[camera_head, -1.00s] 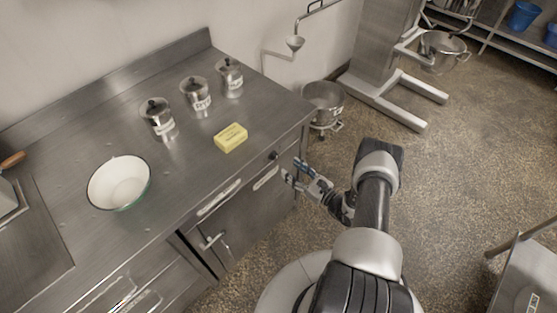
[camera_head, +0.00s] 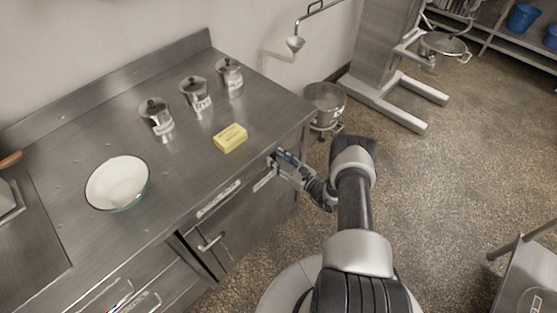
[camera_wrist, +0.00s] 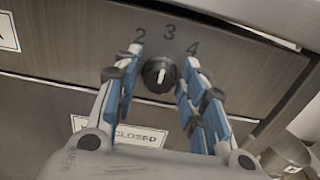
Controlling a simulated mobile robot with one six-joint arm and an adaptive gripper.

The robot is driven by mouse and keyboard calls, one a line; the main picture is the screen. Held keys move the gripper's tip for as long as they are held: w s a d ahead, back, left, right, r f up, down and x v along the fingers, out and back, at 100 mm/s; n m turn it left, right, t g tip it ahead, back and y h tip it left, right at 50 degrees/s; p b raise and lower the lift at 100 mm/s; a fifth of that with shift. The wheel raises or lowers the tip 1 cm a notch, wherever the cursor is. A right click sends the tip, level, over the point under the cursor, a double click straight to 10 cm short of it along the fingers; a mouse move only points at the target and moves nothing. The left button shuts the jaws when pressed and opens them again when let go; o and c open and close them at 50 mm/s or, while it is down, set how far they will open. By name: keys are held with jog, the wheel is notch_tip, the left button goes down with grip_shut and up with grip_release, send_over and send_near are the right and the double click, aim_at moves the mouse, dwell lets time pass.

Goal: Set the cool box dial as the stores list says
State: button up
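The cool box dial (camera_wrist: 159,73) is a round black knob on a steel front panel in the wrist view. The numbers 2, 3 and 4 are printed around its upper side. Its pale pointer mark looks upright, roughly toward the 3. My gripper (camera_wrist: 164,56) is open, with one blue-padded finger on each side of the dial and small gaps showing. In the head view my gripper (camera_head: 277,157) is at the counter's front panel near its right end and hides the dial. I cannot make out a readable stores list.
A partly hidden plate reading "CLOSED" (camera_wrist: 140,134) is below the dial. On the counter (camera_head: 90,130) are a yellow block (camera_head: 230,138), a white bowl (camera_head: 118,183) and three labelled canisters (camera_head: 197,92). A steel pot (camera_head: 325,100) stands beyond the counter's right end.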

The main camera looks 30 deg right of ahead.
jog(key=c, duration=0.7)
jog(key=shift+n, duration=0.4)
jog(key=n+b, duration=0.1)
jog(key=n, duration=0.1)
jog(key=shift+n+b, duration=0.4)
jog(key=n+b, duration=0.1)
jog(key=n, duration=0.3)
jog(key=shift+a+n+b, duration=0.1)
jog(key=shift+n+b, duration=0.2)
jog(key=shift+b, duration=0.1)
jog(key=n+b, duration=0.1)
jog(key=n, duration=0.4)
jog(key=shift+b, duration=0.3)
jog(key=shift+n+b, duration=0.35)
jog(key=shift+n, duration=0.95)
jog(key=shift+r+n, duration=0.1)
jog(key=shift+n, duration=0.2)
